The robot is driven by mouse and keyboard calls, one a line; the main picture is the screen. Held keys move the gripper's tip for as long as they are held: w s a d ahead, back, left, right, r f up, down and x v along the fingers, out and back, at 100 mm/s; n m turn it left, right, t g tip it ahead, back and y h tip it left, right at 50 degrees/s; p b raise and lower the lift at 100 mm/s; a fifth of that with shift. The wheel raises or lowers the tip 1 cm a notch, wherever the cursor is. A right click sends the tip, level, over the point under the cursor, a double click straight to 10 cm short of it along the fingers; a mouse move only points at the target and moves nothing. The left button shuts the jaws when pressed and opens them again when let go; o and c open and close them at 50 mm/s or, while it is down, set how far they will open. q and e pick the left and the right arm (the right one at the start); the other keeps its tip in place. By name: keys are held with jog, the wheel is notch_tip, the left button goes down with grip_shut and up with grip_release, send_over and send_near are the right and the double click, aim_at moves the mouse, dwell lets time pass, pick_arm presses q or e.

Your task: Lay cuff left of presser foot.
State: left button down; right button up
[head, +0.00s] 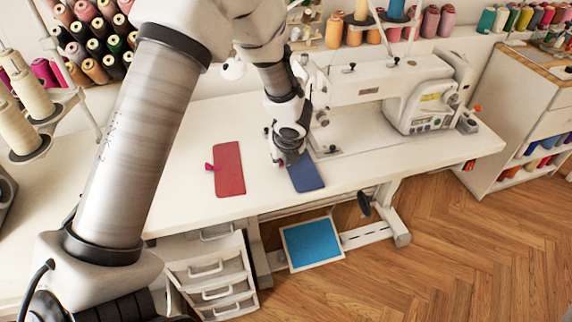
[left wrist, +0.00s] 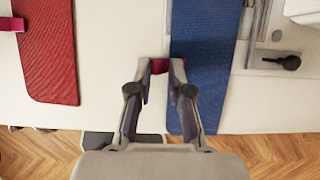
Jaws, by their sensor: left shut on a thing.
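The blue cuff (head: 307,175) is a flat strip at the front of the white sewing table, left of and in front of the presser foot area (head: 323,143). It also shows in the left wrist view (left wrist: 200,65), beside the metal needle plate (left wrist: 262,50). My left gripper (head: 287,158) points down at its left edge. In the left wrist view my left gripper (left wrist: 160,68) is shut on a magenta tab (left wrist: 160,66) at that edge. I cannot tell whether the cuff touches the table. The presser foot itself is hard to make out. My right gripper is not in view.
A red strip (head: 229,169) with a magenta tab lies on the table (head: 180,200) to the left. The white sewing machine (head: 365,85) stands close on the right. Thread cones (head: 25,98) stand at the far left. The table's front edge is near the cuff.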

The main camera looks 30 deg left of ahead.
pick_arm(q)
jog(key=shift+s+a+r, duration=0.1)
jog(key=shift+r, duration=0.05)
jog(key=shift+s+a+f, duration=0.1)
jog(key=shift+a+f, duration=0.1)
jog(key=c, duration=1.4)
grip_release()
jog(key=shift+f, duration=0.1)
jog(key=o, duration=0.3)
jog(key=shift+d, duration=0.15)
